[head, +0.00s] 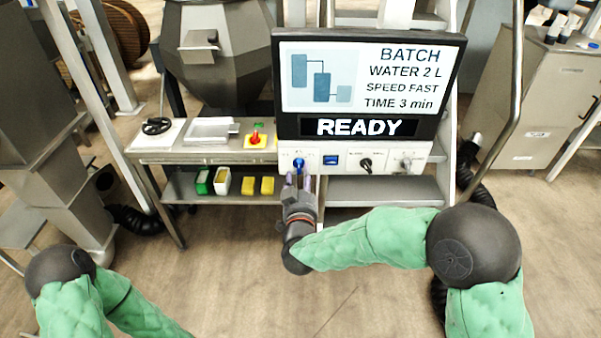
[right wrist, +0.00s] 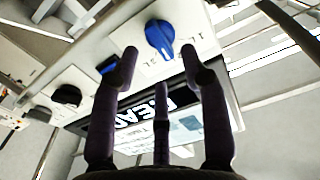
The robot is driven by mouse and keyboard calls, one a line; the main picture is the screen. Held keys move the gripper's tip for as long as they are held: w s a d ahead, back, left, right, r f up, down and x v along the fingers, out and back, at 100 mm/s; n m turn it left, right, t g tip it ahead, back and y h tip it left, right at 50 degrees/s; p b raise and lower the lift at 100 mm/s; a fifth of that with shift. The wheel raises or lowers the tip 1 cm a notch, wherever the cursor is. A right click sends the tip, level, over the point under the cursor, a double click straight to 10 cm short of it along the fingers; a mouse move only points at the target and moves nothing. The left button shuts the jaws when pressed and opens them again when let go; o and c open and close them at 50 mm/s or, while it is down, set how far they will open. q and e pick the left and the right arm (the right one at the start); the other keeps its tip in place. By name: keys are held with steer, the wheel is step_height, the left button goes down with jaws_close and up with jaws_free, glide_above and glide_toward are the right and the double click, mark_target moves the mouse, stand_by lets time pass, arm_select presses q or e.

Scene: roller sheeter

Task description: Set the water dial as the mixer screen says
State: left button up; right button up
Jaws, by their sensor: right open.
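The mixer screen (head: 370,75) reads BATCH, WATER 2 L, SPEED FAST, TIME 3 min, with READY below. The blue dial (head: 299,164) is at the left end of the white control panel (head: 333,172) under the screen. It shows large in the right wrist view (right wrist: 160,38); its marks are too small to read. My right gripper (head: 299,181) is open in front of the blue dial, its fingers (right wrist: 160,66) pointing at it and spread to either side. No contact is visible. My left gripper is out of view; only its arm shows at lower left.
A blue rectangular switch (head: 330,160), a black knob (head: 366,164) and another knob (head: 405,164) sit right of the dial. A red knob on a yellow plate (head: 256,138) is to the left. The floor in front is clear.

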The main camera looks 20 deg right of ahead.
steer(key=v, duration=0.9)
steer(key=shift+s, duration=0.1)
stand_by(0.4)
